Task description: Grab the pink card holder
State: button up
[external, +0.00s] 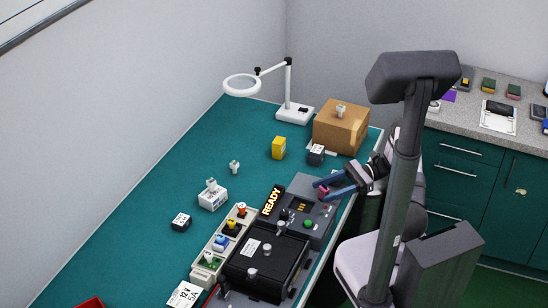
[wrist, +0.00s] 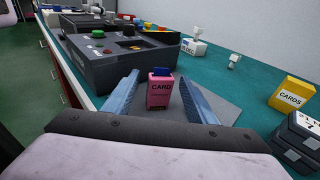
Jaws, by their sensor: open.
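The pink card holder (wrist: 160,92) stands upright in the wrist view, with "CARD" lettering on its front and a blue card showing at its top. My gripper (wrist: 160,88) is open, with one blue finger on each side of the holder. A gap shows between the holder and each finger, so they look apart. In the external view, my gripper (external: 324,188) is at the right edge of the green bench, beside the grey console, and a small bit of the pink holder (external: 323,192) shows between the fingers. The rest of it is hidden there.
The grey console (wrist: 120,62) with a green button stands close to the left finger. A yellow card box (wrist: 291,94) and a dark box (wrist: 297,140) stand to the right. A cardboard box (external: 340,128) and a magnifier lamp (external: 290,90) are at the back.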

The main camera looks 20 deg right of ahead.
jog(key=shift+a+f, duration=0.1)
jog(key=shift+a, duration=0.4)
jog(key=c, duration=1.1)
